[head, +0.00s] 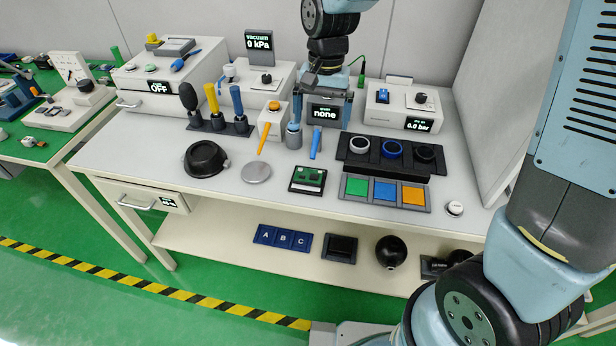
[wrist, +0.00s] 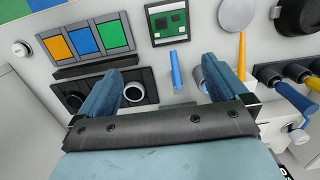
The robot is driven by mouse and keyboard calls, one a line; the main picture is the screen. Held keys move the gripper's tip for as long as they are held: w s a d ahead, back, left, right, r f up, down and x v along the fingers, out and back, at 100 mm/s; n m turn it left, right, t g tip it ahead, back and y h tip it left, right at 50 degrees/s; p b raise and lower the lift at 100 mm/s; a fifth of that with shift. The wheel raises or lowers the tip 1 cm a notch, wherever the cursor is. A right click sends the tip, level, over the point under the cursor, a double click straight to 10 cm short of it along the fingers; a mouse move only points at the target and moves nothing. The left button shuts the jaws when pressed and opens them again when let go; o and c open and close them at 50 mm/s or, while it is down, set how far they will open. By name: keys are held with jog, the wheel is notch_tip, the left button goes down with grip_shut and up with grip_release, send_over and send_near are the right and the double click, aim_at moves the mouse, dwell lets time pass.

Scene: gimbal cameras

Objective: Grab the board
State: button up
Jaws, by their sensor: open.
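The board (head: 308,179) is a green circuit board in a dark frame, lying flat near the front edge of the table. In the wrist view the board (wrist: 168,21) is at the top middle, beyond my fingertips. My gripper (head: 321,128) is open and empty above the back middle of the table. In the wrist view my gripper's two fingers (wrist: 165,75) are spread apart, with a blue stick (wrist: 176,72) showing between them. The board is apart from the fingers and nothing covers it.
The blue stick stands behind the board. A round grey disc (head: 256,173) and orange-handled tool lie left of it. Green, blue and orange tiles (head: 385,191) and a black holder with rings (head: 387,170) are at right. A black pot (head: 205,159) is further left.

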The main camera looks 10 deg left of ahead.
notch_tip(320, 180, down, 2)
jog(key=a, duration=0.2)
send_near(309, 175)
jog(key=f, duration=0.8)
jog(key=shift+s+a+f, duration=0.2)
jog(key=shift+s, duration=0.1)
jog(key=c, duration=1)
jog(key=shift+c, duration=0.3)
jog(key=shift+r, duration=0.15)
